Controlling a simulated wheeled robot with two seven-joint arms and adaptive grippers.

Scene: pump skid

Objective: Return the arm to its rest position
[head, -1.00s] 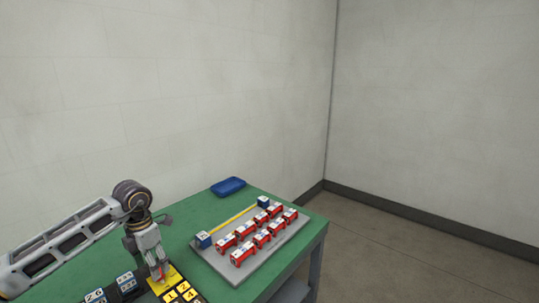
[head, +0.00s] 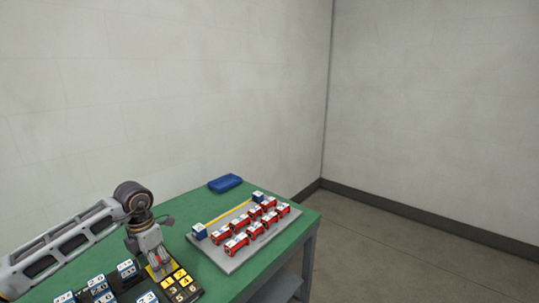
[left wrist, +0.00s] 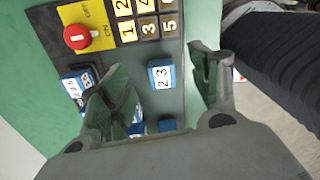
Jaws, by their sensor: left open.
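My left gripper (head: 158,268) is in the lower left of the head view, pointing down over the yellow part of a dark panel (head: 196,293). In the left wrist view its two fingers (left wrist: 165,85) are spread apart with nothing held between them. A blue block with a white top marked 23 (left wrist: 161,76) shows between the fingers, on the panel below. I cannot tell whether the fingertips touch anything. My right gripper is in neither view.
Yellow numbered keys (head: 180,283) and a red knob (left wrist: 76,37) lie near the gripper. A grey plate (head: 231,265) carries several red blocks, two blue blocks and a yellow strip. A blue tray (head: 225,183) lies at the back of the green table (head: 166,212). The wall stands behind.

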